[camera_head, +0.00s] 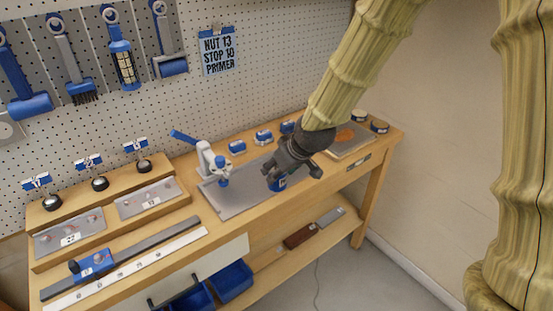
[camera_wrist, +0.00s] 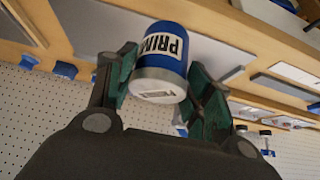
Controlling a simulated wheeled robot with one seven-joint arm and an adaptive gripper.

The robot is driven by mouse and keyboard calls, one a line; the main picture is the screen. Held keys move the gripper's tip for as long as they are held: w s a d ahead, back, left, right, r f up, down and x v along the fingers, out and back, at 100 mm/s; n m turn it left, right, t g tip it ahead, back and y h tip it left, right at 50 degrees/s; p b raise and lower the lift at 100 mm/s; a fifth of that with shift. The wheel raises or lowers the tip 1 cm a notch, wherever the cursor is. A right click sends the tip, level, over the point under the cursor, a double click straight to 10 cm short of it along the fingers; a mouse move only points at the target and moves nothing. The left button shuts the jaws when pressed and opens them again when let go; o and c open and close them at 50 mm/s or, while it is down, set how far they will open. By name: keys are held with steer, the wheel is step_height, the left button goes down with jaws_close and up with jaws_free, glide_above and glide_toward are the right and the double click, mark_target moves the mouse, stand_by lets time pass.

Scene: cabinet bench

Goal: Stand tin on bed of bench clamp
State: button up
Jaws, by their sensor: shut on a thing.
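My gripper (camera_head: 285,174) is shut on a blue tin (camera_head: 279,184), which sits between its fingers just over the right part of a grey metal plate. In the wrist view my gripper (camera_wrist: 166,82) has green pads on both sides of the tin (camera_wrist: 168,45). Its white label reads "PRIM", and a pale end with a small tag faces the camera. The bench clamp (camera_head: 206,160), white with a blue handle, stands at the back left of its flat grey bed (camera_head: 232,203). I cannot tell whether the tin touches the bed.
A tray (camera_head: 349,142) lies to the right of my gripper. Wooden blocks with grey plates (camera_head: 148,198) are left of the clamp. The pegboard (camera_head: 265,60) rises behind.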

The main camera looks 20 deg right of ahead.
steer(key=shift+w+d+f+p, duration=0.6)
steer(key=shift+w+f, duration=0.2)
steer(key=shift+w, duration=1.15)
steer(key=shift+w+d+f+p, duration=0.55)
steer(key=shift+w+f+p, duration=0.2)
steer(key=shift+w, duration=1.15)
steer(key=shift+w+d+f+p, duration=0.6)
steer(key=shift+w+f, duration=0.25)
steer(key=shift+w, duration=1.1)
steer(key=shift+f, duration=0.15)
steer(key=o, duration=1.2)
steer(key=shift+c, duration=0.2)
steer(key=shift+r, duration=0.2)
steer(key=b+v, duration=0.2)
steer(key=v, duration=1)
steer(key=shift+f, duration=0.1)
